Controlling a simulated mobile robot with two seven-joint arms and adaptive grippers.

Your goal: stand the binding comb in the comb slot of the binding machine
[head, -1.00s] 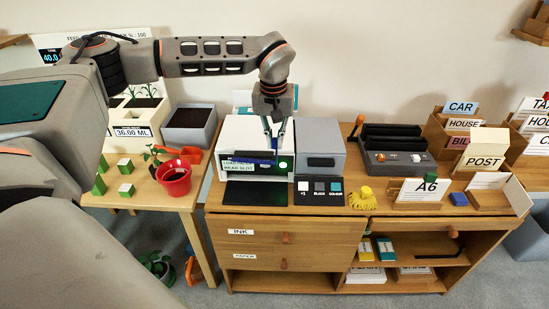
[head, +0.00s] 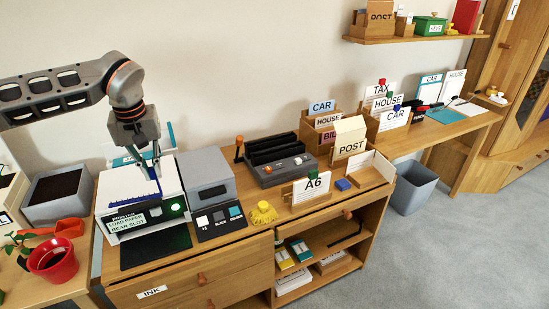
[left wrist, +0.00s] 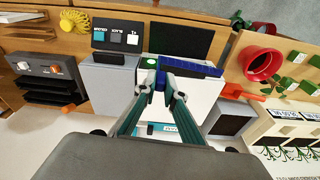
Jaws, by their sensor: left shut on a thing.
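My left gripper (head: 156,178) points down in front of the white printer and is shut on the blue binding comb (head: 134,202). The comb is a long blue strip held lengthwise across the printer's front. In the left wrist view the comb (left wrist: 200,70) sticks out to the right of the fingertips (left wrist: 160,85). Whether it touches the printer is unclear. The binding machine appears to be the dark grey unit (head: 284,171) with long black slots and an orange-knobbed lever, right of the printer; it also shows in the left wrist view (left wrist: 52,72). My right gripper is out of view.
A yellow tassel-like thing (head: 263,213), the A6 card holder (head: 311,190) and a blue block (head: 343,185) lie along the bench front. A red pot (head: 53,262) stands left.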

